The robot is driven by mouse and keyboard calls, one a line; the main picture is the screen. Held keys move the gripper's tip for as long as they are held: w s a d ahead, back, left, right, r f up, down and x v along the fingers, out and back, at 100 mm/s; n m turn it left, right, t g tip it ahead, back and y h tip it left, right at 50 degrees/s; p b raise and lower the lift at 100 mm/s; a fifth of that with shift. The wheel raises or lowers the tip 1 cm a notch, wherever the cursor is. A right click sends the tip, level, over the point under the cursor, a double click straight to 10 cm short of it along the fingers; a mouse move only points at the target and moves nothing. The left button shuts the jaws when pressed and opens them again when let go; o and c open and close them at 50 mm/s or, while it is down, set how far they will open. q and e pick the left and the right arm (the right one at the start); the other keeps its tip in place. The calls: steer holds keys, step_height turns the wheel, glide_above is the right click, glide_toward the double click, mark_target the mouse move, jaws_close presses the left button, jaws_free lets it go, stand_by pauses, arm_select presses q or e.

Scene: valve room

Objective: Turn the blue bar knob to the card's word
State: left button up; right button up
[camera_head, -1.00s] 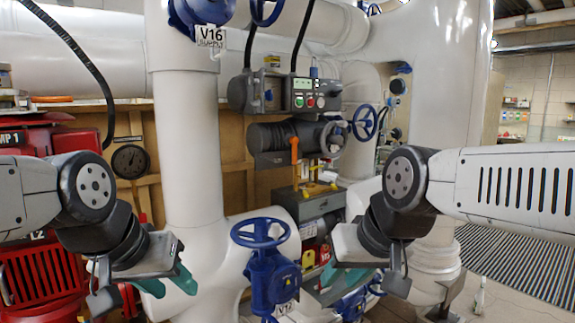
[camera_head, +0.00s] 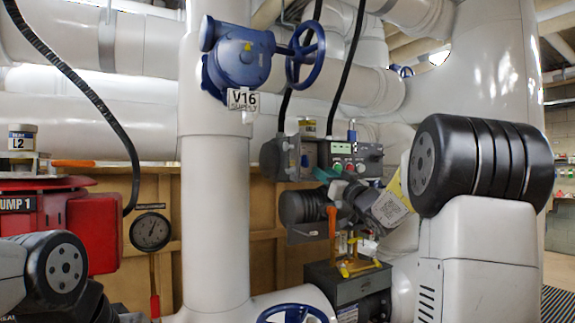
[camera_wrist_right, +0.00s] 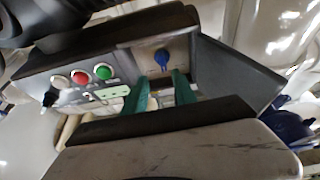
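The blue bar knob (camera_wrist_right: 162,58) is on the front plate of a grey control box, which shows large in the right wrist view. My right gripper (camera_wrist_right: 160,80) is open, with its two teal fingers apart just in front of and below the knob; they do not hold it. My left gripper is out of view.
Red and green buttons (camera_wrist_right: 103,72) sit beside the knob plate. A blue handwheel valve (camera_head: 238,62) is above left. An orange lever (camera_head: 332,226) and a grey toolbox (camera_head: 345,283) are below the box. A thick white pipe (camera_head: 215,200) stands to the left.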

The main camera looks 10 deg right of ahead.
mark_target(308, 161)
steer(key=x, duration=0.8)
steer(key=shift+a+r, duration=0.1)
steer(key=shift+a, duration=0.2)
jaws_close()
